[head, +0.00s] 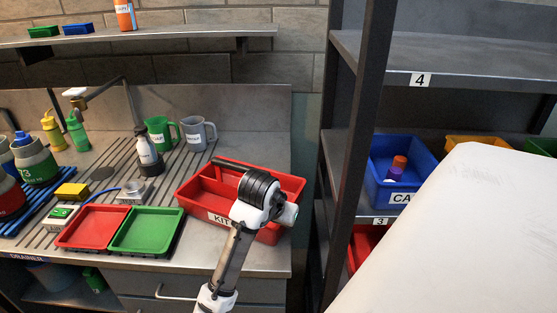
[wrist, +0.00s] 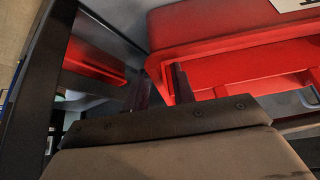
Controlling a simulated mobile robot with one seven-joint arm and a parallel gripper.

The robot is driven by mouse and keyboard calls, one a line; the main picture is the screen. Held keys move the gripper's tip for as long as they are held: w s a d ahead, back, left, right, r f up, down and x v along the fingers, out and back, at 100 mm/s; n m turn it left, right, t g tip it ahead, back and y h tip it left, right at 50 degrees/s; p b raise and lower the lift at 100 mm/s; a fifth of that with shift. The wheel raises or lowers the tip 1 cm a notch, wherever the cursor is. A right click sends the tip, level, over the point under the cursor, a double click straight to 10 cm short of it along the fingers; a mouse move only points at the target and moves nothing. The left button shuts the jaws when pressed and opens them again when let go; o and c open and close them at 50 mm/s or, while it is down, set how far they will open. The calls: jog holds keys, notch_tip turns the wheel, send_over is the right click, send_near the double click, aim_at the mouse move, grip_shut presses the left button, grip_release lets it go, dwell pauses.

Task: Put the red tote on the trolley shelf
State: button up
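The red tote (head: 205,207), with a white label starting "KIT", sits on the steel counter right of the two small trays. My arm reaches over it, and the wrist hides part of its inside and right side. In the wrist view a red tote wall (wrist: 230,65) fills the upper right. My gripper (wrist: 160,85) has its two dark fingers apart, with part of the red edge showing between them. I cannot tell whether either finger touches it. My fingertips are not clear in the head view. I cannot identify a trolley with certainty.
A dark rack (head: 350,150) stands right of the counter, with shelves labelled 4 and 3 and a blue bin (head: 425,165). A red tray (head: 92,228) and a green tray (head: 147,231) lie left of the tote. A green mug (head: 160,133) and grey mug (head: 195,135) stand behind it.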

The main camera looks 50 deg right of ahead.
jog(key=p+v, duration=0.1)
jog(key=v, duration=1.1)
jog(key=shift+p, duration=0.3)
jog(key=shift+r, duration=0.1)
